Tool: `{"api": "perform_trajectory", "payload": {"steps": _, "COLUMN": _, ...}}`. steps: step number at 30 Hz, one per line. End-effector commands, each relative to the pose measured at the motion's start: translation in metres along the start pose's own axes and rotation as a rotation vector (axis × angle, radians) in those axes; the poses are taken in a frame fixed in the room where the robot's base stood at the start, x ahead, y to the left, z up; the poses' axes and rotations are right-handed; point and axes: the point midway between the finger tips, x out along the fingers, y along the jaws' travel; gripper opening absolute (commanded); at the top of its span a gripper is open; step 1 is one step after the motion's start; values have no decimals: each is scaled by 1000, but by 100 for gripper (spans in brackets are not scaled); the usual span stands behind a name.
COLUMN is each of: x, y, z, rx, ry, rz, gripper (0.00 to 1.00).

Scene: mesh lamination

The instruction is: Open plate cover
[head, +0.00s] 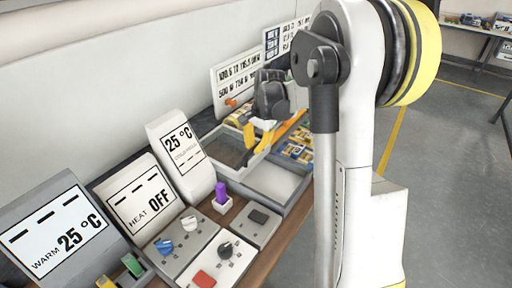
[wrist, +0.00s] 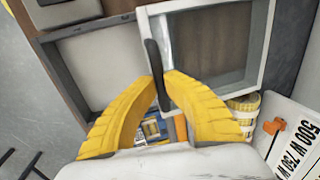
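The plate cover looks like a white-rimmed frame with a brownish grey panel; its rim (wrist: 262,40) fills the upper right of the wrist view. The frame also shows in the head view (head: 210,139), left of my gripper. A black handle (wrist: 154,54) stands along the frame's left edge in the wrist view. My gripper (wrist: 160,76) has its two yellow fingers on either side of this handle, with the tips closed against it. The gripper also shows in the head view (head: 251,143). Whether the cover is lifted is hard to tell.
A grey tray with a pale flat bottom (head: 275,181) lies beside the frame. Control boxes, a purple knob (head: 221,192) and temperature displays (head: 183,148) stand nearer. A white sign (head: 237,80) stands behind. My arm hides part of the right side.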

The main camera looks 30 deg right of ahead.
Motion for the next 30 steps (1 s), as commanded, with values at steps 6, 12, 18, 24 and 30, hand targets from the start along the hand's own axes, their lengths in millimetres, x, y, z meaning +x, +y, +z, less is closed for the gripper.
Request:
{"api": "perform_trajectory", "payload": {"steps": 6, "x": 0, "y": 0, "z": 0, "rx": 0, "ry": 0, "rz": 0, "gripper": 36}}
{"api": "perform_trajectory", "payload": {"steps": 12, "x": -2, "y": 0, "z": 0, "rx": 0, "ry": 0, "rz": 0, "gripper": 36}}
{"api": "perform_trajectory", "payload": {"steps": 18, "x": -28, "y": 1, "z": 0, "rx": 0, "ry": 0, "rz": 0, "gripper": 36}}
{"api": "perform_trajectory", "payload": {"steps": 24, "x": -74, "y": 1, "z": 0, "rx": 1, "ry": 0, "rz": 0, "gripper": 36}}
{"api": "perform_trajectory", "payload": {"steps": 30, "x": -108, "y": 1, "z": 0, "rx": 0, "ry": 0, "rz": 0, "gripper": 36}}
